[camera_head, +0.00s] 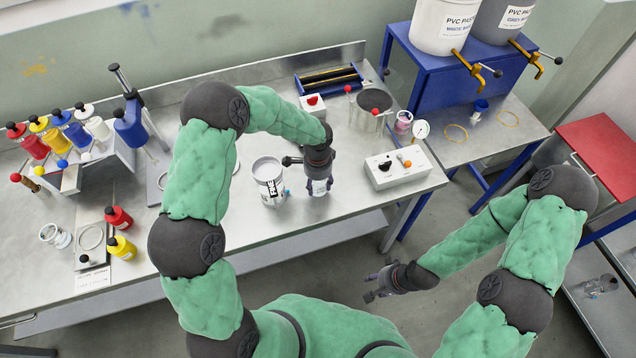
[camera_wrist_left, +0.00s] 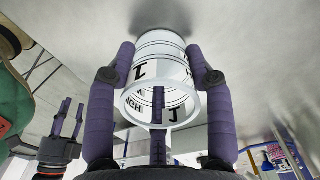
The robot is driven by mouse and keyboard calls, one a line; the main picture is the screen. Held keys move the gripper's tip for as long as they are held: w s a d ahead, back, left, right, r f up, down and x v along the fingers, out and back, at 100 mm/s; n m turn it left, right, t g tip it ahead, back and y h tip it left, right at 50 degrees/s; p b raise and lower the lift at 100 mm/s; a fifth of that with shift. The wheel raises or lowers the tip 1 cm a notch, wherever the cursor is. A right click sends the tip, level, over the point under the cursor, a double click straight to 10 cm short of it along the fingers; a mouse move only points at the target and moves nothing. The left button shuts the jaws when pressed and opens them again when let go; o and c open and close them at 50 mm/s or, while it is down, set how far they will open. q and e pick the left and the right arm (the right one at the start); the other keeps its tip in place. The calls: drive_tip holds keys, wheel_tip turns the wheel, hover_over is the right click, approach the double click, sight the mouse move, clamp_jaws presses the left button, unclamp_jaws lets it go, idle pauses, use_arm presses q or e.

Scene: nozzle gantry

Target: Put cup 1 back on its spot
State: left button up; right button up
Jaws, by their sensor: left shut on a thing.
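My left gripper (camera_head: 318,172) points down at the bench and is shut on a small see-through cup with a white label and dark lettering, which shows below the fingers (camera_head: 319,187). In the left wrist view the cup (camera_wrist_left: 160,65) sits between the purple fingers of my left gripper (camera_wrist_left: 158,80), its pale rim towards the camera. Its base is at or close to the grey surface; I cannot tell if it touches. I cannot read a cup number. My right gripper (camera_head: 378,288) is empty and open, away from the bench; its spread fingers also show in the left wrist view (camera_wrist_left: 70,120).
A white FINE tub (camera_head: 268,182) stands immediately left of the held cup. A switch box (camera_head: 398,168) is to the right. Yellow rings (camera_head: 456,133) mark the right table, near a pink cup (camera_head: 403,121). Another clear cup (camera_head: 55,236) and bottles stand left.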

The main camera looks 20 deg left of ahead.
use_arm(q)
drive_tip(key=shift+f, duration=0.2)
drive_tip(key=o, duration=1.1)
drive_tip(key=shift+o, duration=0.2)
drive_tip(key=shift+r, duration=0.2)
drive_tip(key=shift+r, duration=0.35)
wheel_tip(320, 180, up, 11)
drive_tip(key=p, duration=0.1)
drive_tip(key=shift+r+p, duration=0.2)
drive_tip(key=shift+p, duration=0.2)
